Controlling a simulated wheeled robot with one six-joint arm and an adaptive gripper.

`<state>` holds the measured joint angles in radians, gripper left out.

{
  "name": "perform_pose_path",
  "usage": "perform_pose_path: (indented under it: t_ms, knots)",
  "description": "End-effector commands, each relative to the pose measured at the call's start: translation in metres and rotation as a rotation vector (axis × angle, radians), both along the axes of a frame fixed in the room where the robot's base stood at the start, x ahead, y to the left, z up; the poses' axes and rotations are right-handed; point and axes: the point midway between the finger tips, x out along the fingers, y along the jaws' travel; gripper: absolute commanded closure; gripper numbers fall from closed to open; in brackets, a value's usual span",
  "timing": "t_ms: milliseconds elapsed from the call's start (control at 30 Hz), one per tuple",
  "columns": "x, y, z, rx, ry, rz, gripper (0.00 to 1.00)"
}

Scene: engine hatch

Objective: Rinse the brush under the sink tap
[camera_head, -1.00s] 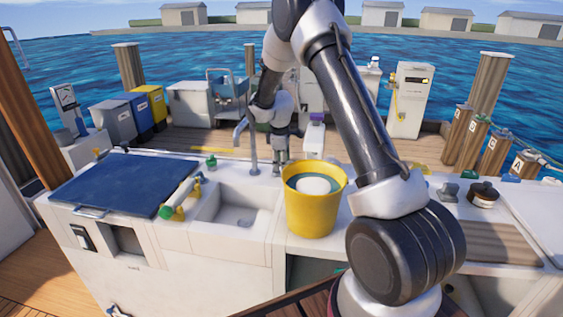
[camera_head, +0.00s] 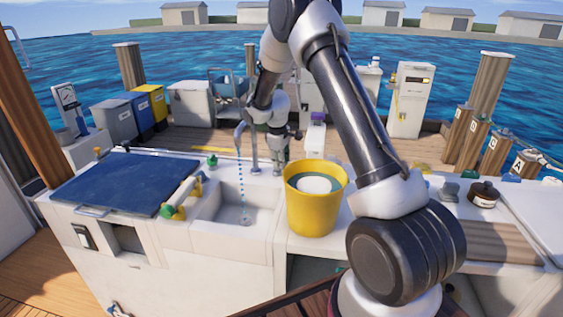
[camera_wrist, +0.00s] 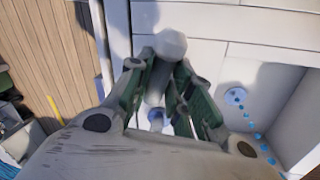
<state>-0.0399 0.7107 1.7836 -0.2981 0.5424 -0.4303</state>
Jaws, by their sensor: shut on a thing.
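The sink (camera_head: 262,212) is a white basin in the counter. Its grey curved tap (camera_head: 253,155) stands at the back, and a line of blue drops (camera_head: 241,185) falls from the spout. My gripper (camera_head: 280,165) points down just right of the tap. In the wrist view, its green-sided fingers (camera_wrist: 165,95) are closed around a grey round-ended piece (camera_wrist: 171,44), which looks like the tap's handle. I cannot pick out the brush in either view.
A yellow bucket (camera_head: 314,212) with a pale round thing inside stands right of the sink. A dark-lidded jar (camera_head: 484,194) is at the right.

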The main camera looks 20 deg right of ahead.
Motion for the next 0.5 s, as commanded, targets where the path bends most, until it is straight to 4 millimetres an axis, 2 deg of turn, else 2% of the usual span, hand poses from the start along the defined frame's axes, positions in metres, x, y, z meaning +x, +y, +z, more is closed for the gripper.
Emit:
perform_pose_path:
  t_ms: [367, 400, 500]
  knots:
    - [-0.0013, -0.0018, 0.0001, -0.002, 0.002, -0.042, 1.0]
    - [-0.0013, -0.0018, 0.0001, -0.001, 0.002, -0.041, 0.71]
    - [-0.0012, -0.0015, 0.0001, -0.001, 0.002, -0.041, 0.57]
